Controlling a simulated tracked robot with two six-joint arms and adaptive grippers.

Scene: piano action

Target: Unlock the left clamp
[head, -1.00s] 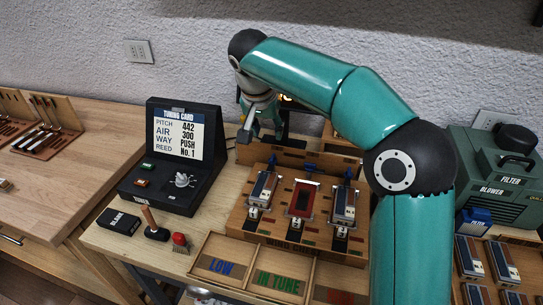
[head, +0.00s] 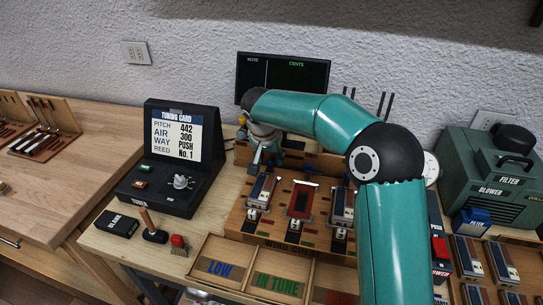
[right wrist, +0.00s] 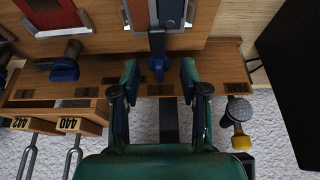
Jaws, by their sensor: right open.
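The left clamp (right wrist: 157,66) is a small blue lever at the edge of the wooden reed bench, in line with the reed plate (right wrist: 158,14) beside it in the right wrist view. My right gripper (right wrist: 160,74) is open, with one finger on each side of this lever and a visible gap on both sides. In the head view my right gripper (head: 262,153) is low at the bench's back left, and it largely hides the left clamp. A second blue lever (right wrist: 64,66), by the red plate, lies turned sideways. My left gripper is not in view.
Tuning forks (right wrist: 75,158) hang from blocks near the gripper. The tuning card box (head: 178,150) is left of the bench, and the blower (head: 505,175) is at the right.

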